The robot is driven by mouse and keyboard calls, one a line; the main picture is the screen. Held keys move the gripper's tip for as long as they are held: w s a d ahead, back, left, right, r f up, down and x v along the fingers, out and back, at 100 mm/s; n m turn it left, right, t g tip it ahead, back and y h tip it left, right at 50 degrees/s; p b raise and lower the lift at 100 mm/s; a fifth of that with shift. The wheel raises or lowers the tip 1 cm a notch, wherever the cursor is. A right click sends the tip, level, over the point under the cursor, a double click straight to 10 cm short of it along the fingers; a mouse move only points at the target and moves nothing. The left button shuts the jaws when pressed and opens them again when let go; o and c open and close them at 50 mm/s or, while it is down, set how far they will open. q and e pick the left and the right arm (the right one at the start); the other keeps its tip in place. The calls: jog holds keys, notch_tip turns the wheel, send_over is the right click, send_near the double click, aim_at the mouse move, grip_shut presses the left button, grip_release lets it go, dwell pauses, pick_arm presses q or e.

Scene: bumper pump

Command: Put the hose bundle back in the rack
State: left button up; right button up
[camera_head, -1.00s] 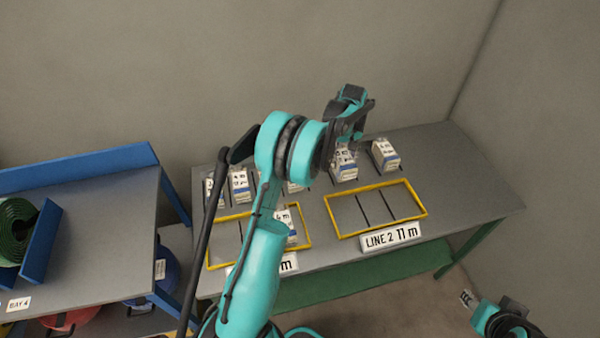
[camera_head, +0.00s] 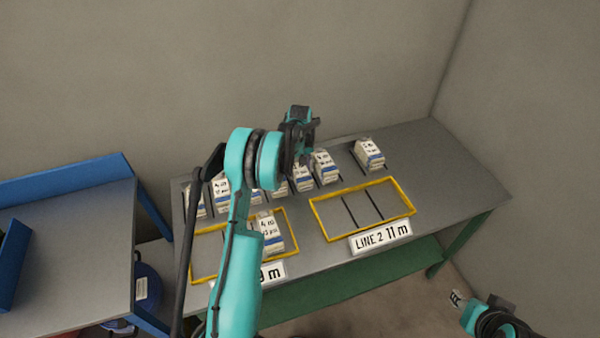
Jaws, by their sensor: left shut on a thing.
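My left gripper (camera_head: 301,156) is over the back row of the grey table, pointing down. It is shut on a white bundle with a blue stripe (camera_head: 303,178), which shows below the jaws, between similar bundles. Whether it touches the table is hidden. The back row is the rack, with thin dark dividers; several bundles stand in it, among them one just right of the held bundle (camera_head: 326,167) and one farther right (camera_head: 370,153). Another bundle (camera_head: 268,232) is in the left yellow frame (camera_head: 294,236). My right gripper (camera_head: 482,312) is low at the right; its jaws are unclear.
The right yellow frame (camera_head: 410,200), signed "LINE 2 11 m" (camera_head: 380,238), is empty with two dark dividers. The left sign (camera_head: 272,272) is partly hidden by my arm. A grey bench with blue edges (camera_head: 80,230) stands at the left. The table's right end is clear.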

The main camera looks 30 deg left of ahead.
pick_arm(q)
jog(key=shift+r, duration=0.1)
jog(key=shift+f, duration=0.2)
jog(key=o, duration=1.5)
jog(key=shift+c, duration=0.2)
jog(key=shift+r, duration=0.15)
